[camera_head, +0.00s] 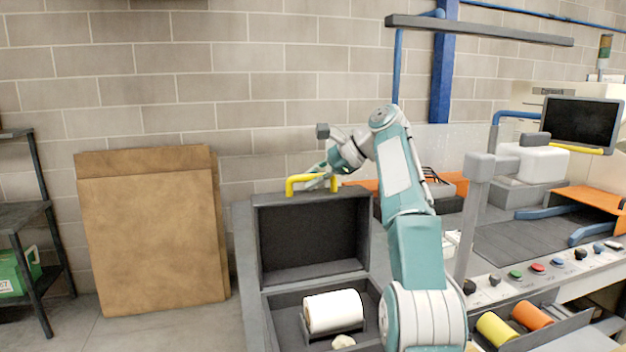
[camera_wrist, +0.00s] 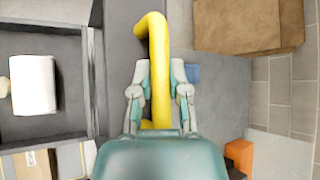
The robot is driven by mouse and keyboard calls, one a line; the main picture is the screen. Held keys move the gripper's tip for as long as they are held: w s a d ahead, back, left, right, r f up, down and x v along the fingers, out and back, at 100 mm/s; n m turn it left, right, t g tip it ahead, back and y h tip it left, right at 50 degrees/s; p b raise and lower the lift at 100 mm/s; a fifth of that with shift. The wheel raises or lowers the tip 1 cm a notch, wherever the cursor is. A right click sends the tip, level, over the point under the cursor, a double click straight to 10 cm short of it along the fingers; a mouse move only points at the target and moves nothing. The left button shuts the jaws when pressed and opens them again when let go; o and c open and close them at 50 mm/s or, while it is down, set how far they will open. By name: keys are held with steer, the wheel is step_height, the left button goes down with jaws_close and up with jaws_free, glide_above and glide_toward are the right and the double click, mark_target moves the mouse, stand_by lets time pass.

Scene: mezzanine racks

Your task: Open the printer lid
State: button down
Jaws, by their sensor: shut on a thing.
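The printer (camera_head: 252,275) is a dark grey box whose lid (camera_head: 312,235) stands upright at its back, with the inner face showing. A yellow bar handle (camera_head: 292,185) sits on the lid's top edge. My gripper (camera_head: 322,178) is shut on this handle. In the wrist view the two fingers (camera_wrist: 159,75) lie on either side of the yellow handle (camera_wrist: 155,35). The open printer body holds a white roll (camera_head: 333,311), also visible in the wrist view (camera_wrist: 33,85). My arm hides the right side of the printer.
Brown cardboard sheets (camera_head: 150,230) lean on the block wall to the left. A dark shelf (camera_head: 22,215) stands at the far left. To the right are a bench with coloured buttons (camera_head: 538,269), a monitor (camera_head: 580,122), and yellow (camera_head: 496,329) and orange (camera_head: 532,315) rolls.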

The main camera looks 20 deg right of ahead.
stand_by(0.4)
steer(key=c, duration=0.6)
jaws_free()
